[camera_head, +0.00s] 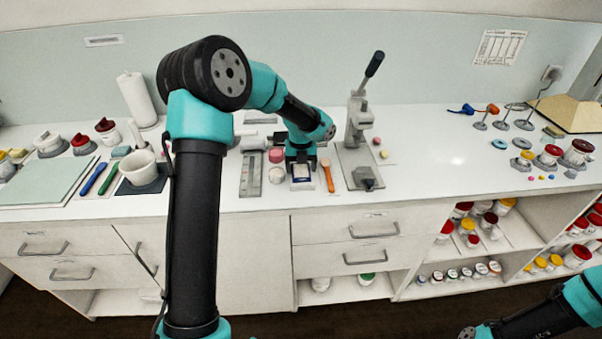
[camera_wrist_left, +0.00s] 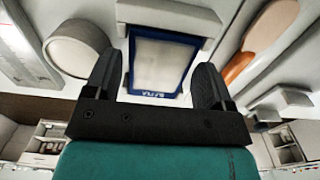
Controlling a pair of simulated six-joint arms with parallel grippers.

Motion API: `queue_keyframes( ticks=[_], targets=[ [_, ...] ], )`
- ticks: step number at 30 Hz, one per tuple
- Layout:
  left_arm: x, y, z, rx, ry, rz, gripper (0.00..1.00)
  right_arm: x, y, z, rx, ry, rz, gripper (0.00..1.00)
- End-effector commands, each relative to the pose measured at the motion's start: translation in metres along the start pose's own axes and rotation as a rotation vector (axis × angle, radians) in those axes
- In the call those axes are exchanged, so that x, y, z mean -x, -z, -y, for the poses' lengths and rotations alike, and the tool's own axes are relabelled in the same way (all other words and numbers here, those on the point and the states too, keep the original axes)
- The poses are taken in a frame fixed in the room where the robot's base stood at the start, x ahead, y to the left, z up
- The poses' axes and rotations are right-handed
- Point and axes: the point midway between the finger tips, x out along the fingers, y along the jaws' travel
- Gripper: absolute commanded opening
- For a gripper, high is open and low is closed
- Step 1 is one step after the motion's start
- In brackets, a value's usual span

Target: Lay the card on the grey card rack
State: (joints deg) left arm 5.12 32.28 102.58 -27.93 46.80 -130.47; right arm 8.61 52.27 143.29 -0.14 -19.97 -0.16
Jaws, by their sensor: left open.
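The card (camera_head: 302,172) is pale with a dark blue border and lies on or against a pale grey support on the counter. It also shows in the left wrist view (camera_wrist_left: 160,65), between and beyond my finger tips. My left gripper (camera_head: 301,157) is open, points down over the card's far part and hides some of it. In the left wrist view its two dark fingers (camera_wrist_left: 155,80) stand on either side of the card, with nothing visibly clamped. A light grey block (camera_wrist_left: 168,14) sits just beyond the card; I cannot tell whether it is the grey card rack.
An orange-handled spatula (camera_head: 329,179) lies close right of the card, and a lever press (camera_head: 358,140) stands beyond it. Round tins (camera_head: 276,176) and a grey slotted plate (camera_head: 250,175) are close on the left.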

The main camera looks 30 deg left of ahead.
Motion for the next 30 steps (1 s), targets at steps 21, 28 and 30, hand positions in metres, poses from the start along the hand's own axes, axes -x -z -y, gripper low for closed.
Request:
queue_keyframes(
  ticks=[21,28,30],
  targets=[
    [-0.0049,0.0,-0.0001,0.0,0.0,0.0,0.77,0.0,0.0,0.0,0.0,0.0,0.0,0.43],
    [-0.0048,0.0,-0.0001,0.0,0.0,0.0,0.55,0.0,0.0,0.0,0.0,0.0,0.0,0.43],
    [-0.0048,0.0,-0.0001,0.0,0.0,0.0,0.48,0.0,0.0,0.0,0.0,0.0,0.0,0.43]
  ],
)
